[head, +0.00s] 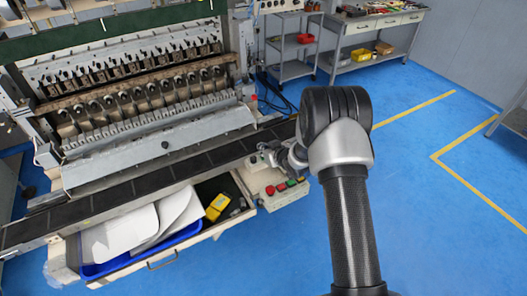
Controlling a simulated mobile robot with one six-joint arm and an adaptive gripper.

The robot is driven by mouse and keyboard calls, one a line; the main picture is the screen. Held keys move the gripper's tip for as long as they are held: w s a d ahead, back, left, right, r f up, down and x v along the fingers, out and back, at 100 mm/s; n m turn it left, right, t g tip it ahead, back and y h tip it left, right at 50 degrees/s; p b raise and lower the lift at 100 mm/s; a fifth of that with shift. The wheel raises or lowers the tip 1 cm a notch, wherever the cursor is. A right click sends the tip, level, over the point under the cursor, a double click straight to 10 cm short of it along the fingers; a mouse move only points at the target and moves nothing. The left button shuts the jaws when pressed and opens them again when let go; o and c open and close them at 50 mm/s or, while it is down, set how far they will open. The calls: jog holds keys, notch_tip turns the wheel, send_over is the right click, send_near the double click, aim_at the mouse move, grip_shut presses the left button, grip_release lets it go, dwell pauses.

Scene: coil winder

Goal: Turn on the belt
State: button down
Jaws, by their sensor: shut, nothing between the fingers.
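A coil winder (150,105) fills the left half of the head view. A dark segmented belt (130,184) runs along its front, from the lower left up to the right. A light control panel (280,204) sits at the front right corner, below the belt. It carries red buttons (270,190) and green buttons (291,183). My gripper (263,157) is shut and empty over the upper part of the panel, close to the belt's edge. It looks small here, and I cannot tell whether it touches anything. My wrist hides some of the area behind it.
An open drawer (158,262) below the belt holds a blue tray (185,238), white sheets (130,238) and a yellow device (217,207). Shelving (292,70) and a workbench (375,28) stand at the back. Blue floor (450,220) is clear on the right.

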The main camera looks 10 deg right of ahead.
jog(key=shift+w+p, duration=0.1)
jog(key=shift+p, duration=0.3)
jog(key=shift+w+a+g+p, duration=0.15)
jog(key=shift+g+p, duration=0.25)
jog(key=shift+p, duration=0.25)
jog(key=shift+f, duration=0.3)
jog(key=shift+s, duration=0.2)
jog(key=shift+s+d+f+b, duration=0.2)
jog(key=shift+s+d+b, duration=0.1)
jog(key=shift+s, duration=0.4)
